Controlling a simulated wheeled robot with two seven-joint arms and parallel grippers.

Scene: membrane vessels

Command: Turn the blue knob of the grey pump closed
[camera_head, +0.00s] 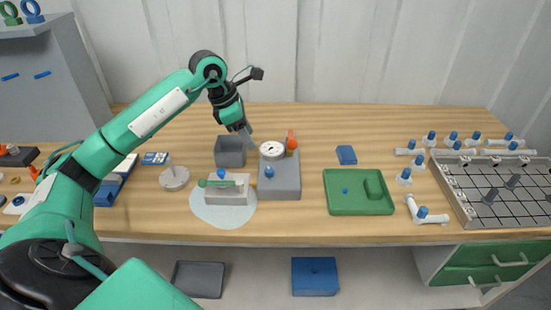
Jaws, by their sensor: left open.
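The grey pump (279,186) stands on the middle of the wooden table. It carries a white round gauge (272,150) and an orange-red part (292,141) at its back. Its blue knob (269,171) shows at the front left of its top; how far it is turned is too small to tell. My left gripper (249,143) points down behind and left of the pump, above the grey open box. It is open and apart from the knob, with nothing seen between its fingers. My right gripper is not in view.
The grey box (229,160) is close left of the pump. A white block (226,196) with a green-handled part sits on a pale round mat (206,215). A green tray (336,204) and blue box (346,155) are right; several white fittings and a rack (468,215) lie farther right.

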